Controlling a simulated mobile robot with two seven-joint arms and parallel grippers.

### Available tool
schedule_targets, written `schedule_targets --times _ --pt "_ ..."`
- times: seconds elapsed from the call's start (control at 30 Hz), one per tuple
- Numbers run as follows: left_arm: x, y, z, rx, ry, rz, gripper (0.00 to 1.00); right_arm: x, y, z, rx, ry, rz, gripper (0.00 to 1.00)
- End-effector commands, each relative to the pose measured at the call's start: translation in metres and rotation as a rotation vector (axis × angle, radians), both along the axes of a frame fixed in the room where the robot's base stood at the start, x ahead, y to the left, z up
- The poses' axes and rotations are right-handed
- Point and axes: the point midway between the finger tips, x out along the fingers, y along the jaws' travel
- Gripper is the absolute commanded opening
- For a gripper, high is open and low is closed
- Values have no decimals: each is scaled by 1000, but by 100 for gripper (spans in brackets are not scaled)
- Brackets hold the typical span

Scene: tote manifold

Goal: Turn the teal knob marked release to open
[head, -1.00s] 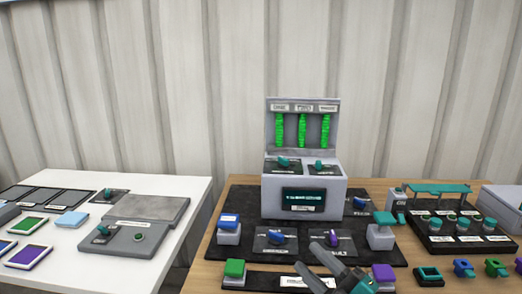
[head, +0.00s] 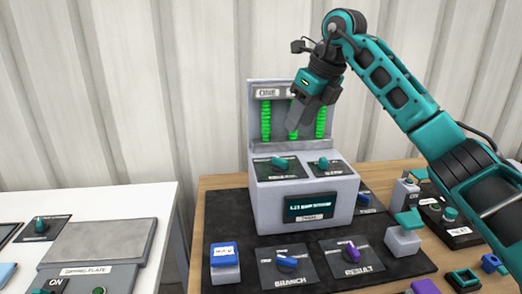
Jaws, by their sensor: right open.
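Two teal knobs stand on black plates on the ledge of the grey manifold box (head: 268,208): a left knob (head: 279,162) and a right knob (head: 323,163). Their labels are too small to read, so I cannot tell which is marked release. My right gripper (head: 298,122) hangs above the ledge, in front of the green tubes, fingers pointing down. It is open and empty, apart from both knobs, and hides part of the middle and right tubes. My left gripper is not in view.
A display (head: 313,206) is on the box front. On the black mat (head: 230,265) are a blue knob (head: 286,264), a purple knob (head: 351,249) and a teal-topped block (head: 407,222). A white table (head: 140,210) with a panel stands left. My right arm crosses above the right side.

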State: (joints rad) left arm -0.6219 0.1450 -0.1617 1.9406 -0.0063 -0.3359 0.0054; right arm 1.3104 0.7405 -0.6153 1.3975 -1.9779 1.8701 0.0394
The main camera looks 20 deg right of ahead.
Motion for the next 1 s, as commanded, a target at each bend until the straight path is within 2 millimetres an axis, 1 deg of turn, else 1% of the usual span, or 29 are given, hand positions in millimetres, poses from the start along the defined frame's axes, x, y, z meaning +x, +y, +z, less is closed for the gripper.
schedule_targets --times 0.03,0.07,0.17,0.27,0.53,0.7,0.83,1.0 --pt "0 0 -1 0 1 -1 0 -1 -6 3 -16 1 -15 42" --pt "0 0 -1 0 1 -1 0 -1 -7 3 -21 3 -20 42" --pt "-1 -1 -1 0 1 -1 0 2 -7 -4 -25 6 -23 42" --pt "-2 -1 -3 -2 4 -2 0 6 -5 -19 -24 8 -20 42" --pt "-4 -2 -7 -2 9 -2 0 26 4 -72 -22 8 -18 42" --pt "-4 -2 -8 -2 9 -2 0 37 8 -97 -21 5 -18 42" --pt "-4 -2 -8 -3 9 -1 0 42 9 -109 -21 3 -18 42" --pt "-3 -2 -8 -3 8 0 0 44 10 -114 -21 2 -19 42"
